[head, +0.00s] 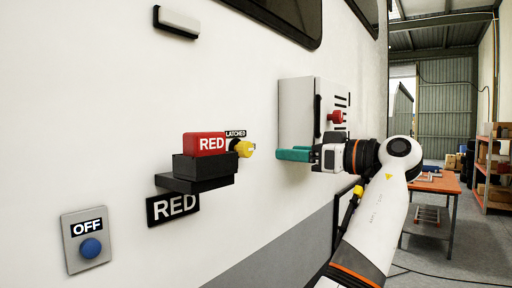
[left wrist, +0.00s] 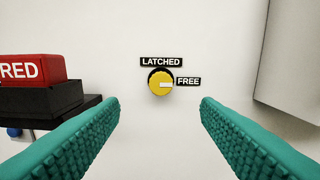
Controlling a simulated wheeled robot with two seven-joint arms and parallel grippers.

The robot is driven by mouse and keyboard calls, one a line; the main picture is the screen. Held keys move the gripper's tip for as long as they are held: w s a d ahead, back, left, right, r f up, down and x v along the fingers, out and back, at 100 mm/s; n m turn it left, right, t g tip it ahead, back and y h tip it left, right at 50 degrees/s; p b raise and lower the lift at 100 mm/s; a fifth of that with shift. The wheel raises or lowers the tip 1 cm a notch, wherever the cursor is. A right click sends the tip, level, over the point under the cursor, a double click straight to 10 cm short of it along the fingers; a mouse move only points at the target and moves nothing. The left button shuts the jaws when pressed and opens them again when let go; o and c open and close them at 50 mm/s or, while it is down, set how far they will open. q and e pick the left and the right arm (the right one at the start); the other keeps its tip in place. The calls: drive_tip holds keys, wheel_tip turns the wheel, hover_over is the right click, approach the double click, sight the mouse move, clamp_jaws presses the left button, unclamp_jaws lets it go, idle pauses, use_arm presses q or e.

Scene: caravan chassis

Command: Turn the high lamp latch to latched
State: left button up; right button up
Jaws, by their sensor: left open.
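The lamp latch is a round yellow knob (left wrist: 160,82) on the white wall, with a white pointer facing right toward the FREE label (left wrist: 187,81). The LATCHED label (left wrist: 161,62) is above it. In the head view the knob (head: 244,149) shows partly behind the red lamp block, and its FREE label cannot be read. My left gripper (head: 296,154) has teal fingers and stands off the wall, right of the knob in the head view. In the left wrist view its fingers (left wrist: 160,103) are apart and empty, with the knob between and slightly above their tips. My right gripper is not in view.
A red block marked RED (head: 205,145) sits on a black shelf (head: 195,183) left of the knob. A grey-white cabinet (head: 297,105) with a red knob is to the right. A panel marked OFF with a blue button (head: 91,248) is lower left. An orange table (head: 440,184) stands behind.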

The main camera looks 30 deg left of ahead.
sight(249, 150)
use_arm(q)
drive_tip(key=a+p, duration=0.1)
drive_tip(key=a, duration=0.2)
drive_tip(key=a+p, duration=0.1)
drive_tip(key=a, duration=0.3)
drive_tip(key=w+a+p, duration=0.1)
drive_tip(key=a+p, duration=0.1)
drive_tip(key=a, duration=0.1)
drive_tip(key=shift+a, duration=0.25)
drive_tip(key=shift+a+f, duration=0.1)
drive_tip(key=shift+a, duration=0.35)
drive_tip(key=c, duration=1)
